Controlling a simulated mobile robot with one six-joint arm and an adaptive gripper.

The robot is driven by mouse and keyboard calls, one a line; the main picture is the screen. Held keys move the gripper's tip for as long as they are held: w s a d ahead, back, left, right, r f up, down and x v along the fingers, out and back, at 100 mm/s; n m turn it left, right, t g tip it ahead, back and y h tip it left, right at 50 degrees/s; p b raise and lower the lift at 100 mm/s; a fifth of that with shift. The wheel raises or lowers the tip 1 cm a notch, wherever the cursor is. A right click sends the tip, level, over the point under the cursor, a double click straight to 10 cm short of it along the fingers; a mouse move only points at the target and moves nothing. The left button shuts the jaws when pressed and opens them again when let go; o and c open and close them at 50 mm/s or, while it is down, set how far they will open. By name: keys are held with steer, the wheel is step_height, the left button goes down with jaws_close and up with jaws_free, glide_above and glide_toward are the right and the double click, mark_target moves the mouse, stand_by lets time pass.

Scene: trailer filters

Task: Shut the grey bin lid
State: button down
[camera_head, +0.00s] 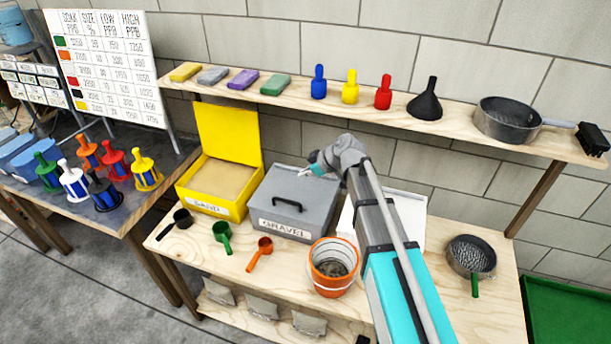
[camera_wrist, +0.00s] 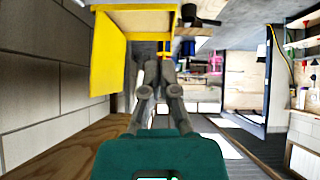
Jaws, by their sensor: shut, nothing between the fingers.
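The grey bin (camera_head: 293,228) labelled GRAVEL stands on the wooden bench, between the yellow bin and a white bin. Its grey lid (camera_head: 275,190), with a black handle (camera_head: 287,204), lies down flat over the bin and looks shut. Any small gap at the edge is too small to tell. My gripper (camera_head: 313,170) is at the back right of the lid, pointing left; I cannot tell whether it touches the lid. In the wrist view, my gripper (camera_wrist: 158,66) has its fingers together and empty. The lid's back right corner is partly hidden by my arm.
The yellow SAND bin (camera_head: 212,207) stands left with its yellow lid (camera_head: 229,134) raised; that lid also shows in the wrist view (camera_wrist: 107,55). A shelf (camera_head: 330,95) runs above. An orange bucket (camera_head: 333,270) and scoops stand in front. My arm crosses the white bin (camera_head: 408,215).

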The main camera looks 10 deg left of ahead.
steer(key=b+x, duration=0.5)
steer(key=x, duration=0.2)
steer(key=shift+a+f, duration=0.15)
steer(key=shift+f, duration=0.2)
steer(key=shift+a+f+b, duration=0.15)
steer(key=shift+f+b, duration=0.2)
steer(key=shift+w+f+b, duration=0.2)
steer(key=shift+f+b, duration=1.4)
steer(key=shift+b, duration=0.05)
steer(key=shift+d, duration=0.2)
